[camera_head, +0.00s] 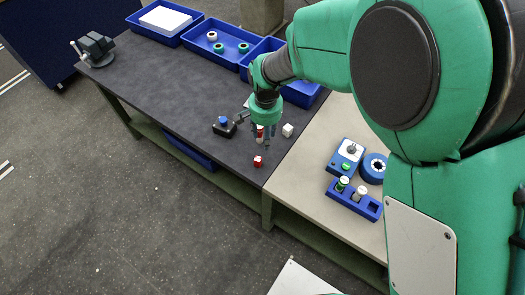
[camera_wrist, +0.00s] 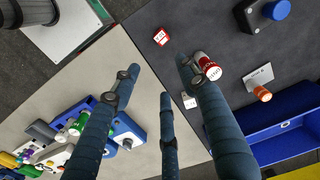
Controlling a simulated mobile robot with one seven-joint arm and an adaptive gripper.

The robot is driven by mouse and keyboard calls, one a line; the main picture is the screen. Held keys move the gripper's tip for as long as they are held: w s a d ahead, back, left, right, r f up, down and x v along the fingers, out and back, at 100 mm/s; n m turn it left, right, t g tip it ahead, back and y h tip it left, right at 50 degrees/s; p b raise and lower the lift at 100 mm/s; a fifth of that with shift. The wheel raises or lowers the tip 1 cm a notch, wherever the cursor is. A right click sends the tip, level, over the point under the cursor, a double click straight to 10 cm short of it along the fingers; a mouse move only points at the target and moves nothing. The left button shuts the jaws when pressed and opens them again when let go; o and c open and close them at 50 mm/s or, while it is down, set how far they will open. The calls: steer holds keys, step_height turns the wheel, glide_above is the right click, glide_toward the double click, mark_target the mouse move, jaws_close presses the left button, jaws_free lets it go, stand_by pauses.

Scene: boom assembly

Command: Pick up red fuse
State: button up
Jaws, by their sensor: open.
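The red fuse, a small red cylinder with a white label (camera_wrist: 207,66), lies on the dark table in the wrist view, just beyond my right-hand finger. In the head view it shows partly behind my fingers (camera_head: 260,131). My gripper (camera_head: 266,142) points down over the dark table near its right end. In the wrist view my gripper (camera_wrist: 160,79) has its fingers spread, with nothing between them. The finger hides part of the fuse's edge. I cannot tell the exact height of my fingertips above the table.
A red cube (camera_head: 258,162) and a white cube (camera_head: 288,130) lie nearby. A black box with a blue button (camera_head: 224,126) stands to the left. Blue trays (camera_head: 217,45) line the back. The pale table (camera_head: 300,171) at right holds blue fixtures (camera_head: 354,201). The left dark table is mostly clear.

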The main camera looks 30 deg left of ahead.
mark_target(258, 158)
steer(key=shift+s+a+f, duration=0.4)
steer(key=shift+a+f, duration=0.15)
steer(key=shift+f, duration=0.1)
steer(key=shift+s+a+f, duration=0.4)
steer(key=shift+a+f, duration=0.1)
steer(key=shift+f, duration=0.1)
steer(key=shift+f+b, duration=0.5)
steer(key=shift+f, duration=3.8)
steer(key=shift+f, duration=0.15)
steer(key=shift+f+b, duration=0.45)
steer(key=shift+f, duration=2)
steer(key=c, duration=1)
